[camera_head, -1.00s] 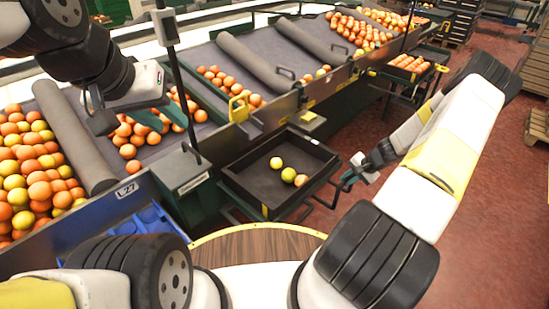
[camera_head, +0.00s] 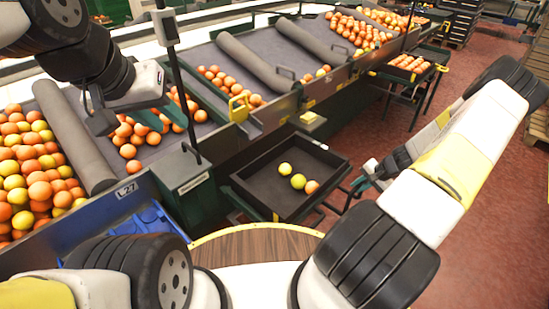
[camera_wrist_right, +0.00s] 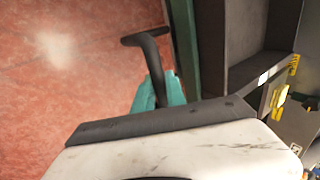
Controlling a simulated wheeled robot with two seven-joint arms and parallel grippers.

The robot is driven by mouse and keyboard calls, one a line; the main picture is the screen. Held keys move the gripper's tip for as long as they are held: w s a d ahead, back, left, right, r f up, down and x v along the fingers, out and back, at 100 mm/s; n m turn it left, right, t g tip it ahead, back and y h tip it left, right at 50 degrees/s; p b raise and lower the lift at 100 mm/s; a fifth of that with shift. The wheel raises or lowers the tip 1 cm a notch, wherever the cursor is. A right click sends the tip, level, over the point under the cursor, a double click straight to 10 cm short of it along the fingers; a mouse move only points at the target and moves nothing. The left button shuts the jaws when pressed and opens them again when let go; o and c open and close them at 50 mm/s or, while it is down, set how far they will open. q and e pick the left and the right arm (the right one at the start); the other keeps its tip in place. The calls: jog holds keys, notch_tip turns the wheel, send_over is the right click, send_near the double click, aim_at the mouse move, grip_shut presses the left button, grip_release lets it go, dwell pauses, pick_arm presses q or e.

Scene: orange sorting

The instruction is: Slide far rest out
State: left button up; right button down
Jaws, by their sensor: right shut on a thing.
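A black tray (camera_head: 242,189) with two yellow fruits and one orange fruit stands beside the conveyor in the head view. The far rest is a green rail at the tray's right side; its dark handle (camera_wrist_right: 146,42) shows in the right wrist view. My right gripper (camera_head: 360,184) is shut on this handle, its teal fingers (camera_wrist_right: 160,95) around the stem. The rail is partly hidden by the tray and my arm.
A sloped conveyor (camera_head: 255,45) with grey rollers and many oranges runs along the back. A grey box (camera_head: 192,172) stands left of the tray. A second tray of oranges (camera_head: 408,63) stands further back. Red floor (camera_head: 410,140) is open at the right.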

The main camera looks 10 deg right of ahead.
jog(key=shift+s+d, duration=1)
jog(key=shift+s, duration=0.2)
jog(key=c, duration=1)
grip_release()
jog(key=shift+r, duration=0.1)
notch_tip(320, 180, up, 7)
